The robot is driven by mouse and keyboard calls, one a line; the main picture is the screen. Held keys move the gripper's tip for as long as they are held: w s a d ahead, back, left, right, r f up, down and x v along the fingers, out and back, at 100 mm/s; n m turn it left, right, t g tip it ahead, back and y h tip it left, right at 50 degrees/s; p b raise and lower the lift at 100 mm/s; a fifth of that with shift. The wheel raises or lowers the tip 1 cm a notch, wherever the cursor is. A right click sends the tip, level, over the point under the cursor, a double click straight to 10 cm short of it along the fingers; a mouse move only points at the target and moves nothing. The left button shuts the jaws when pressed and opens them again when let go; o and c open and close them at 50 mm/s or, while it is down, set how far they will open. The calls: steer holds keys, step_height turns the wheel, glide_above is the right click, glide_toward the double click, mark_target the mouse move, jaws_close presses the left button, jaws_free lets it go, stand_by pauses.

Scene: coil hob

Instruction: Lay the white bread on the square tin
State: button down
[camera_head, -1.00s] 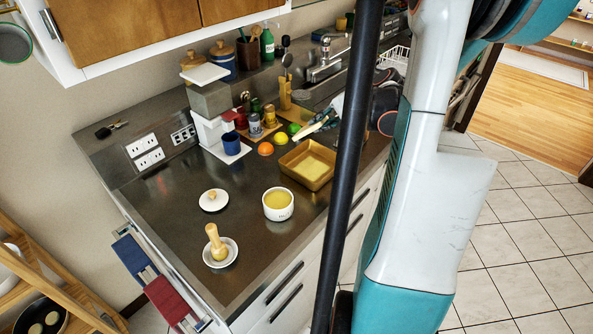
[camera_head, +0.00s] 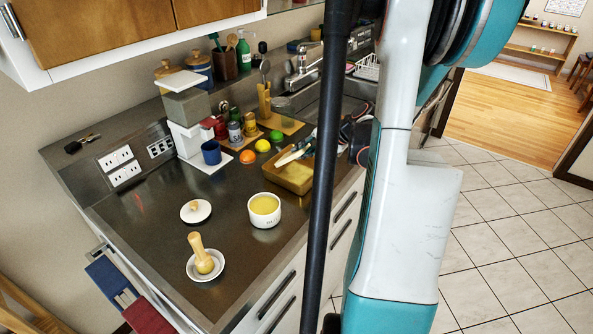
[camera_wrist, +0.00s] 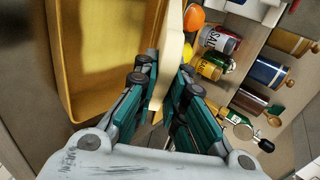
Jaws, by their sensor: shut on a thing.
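The square tin (camera_head: 300,187) is a golden, open, shallow pan on the counter, right of the white bowl. In the wrist view its inside and rim (camera_wrist: 70,95) fill the upper left. My gripper (camera_wrist: 168,72) is shut on the white bread (camera_wrist: 173,48), a pale slice with a tan edge, held on edge between the fingers. In the head view the bread (camera_head: 291,156) is over the back part of the tin, tilted. Whether it touches the tin cannot be told. The black pole and my arm hide part of my gripper.
An orange (camera_head: 248,157), a lemon (camera_head: 262,146) and a lime (camera_head: 276,136) lie behind the tin. A white bowl of yellow food (camera_head: 264,212) stands left of it. Spice jars (camera_head: 235,132) and a blue mug (camera_head: 211,152) stand further back.

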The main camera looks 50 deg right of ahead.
step_height(320, 180, down, 2)
steer(key=shift+f+b, duration=0.1)
steer(key=shift+b, duration=0.45)
steer(key=c, duration=1.8)
jaws_free()
steer(key=shift+p+v, duration=1.9)
steer(key=shift+v, duration=2.15)
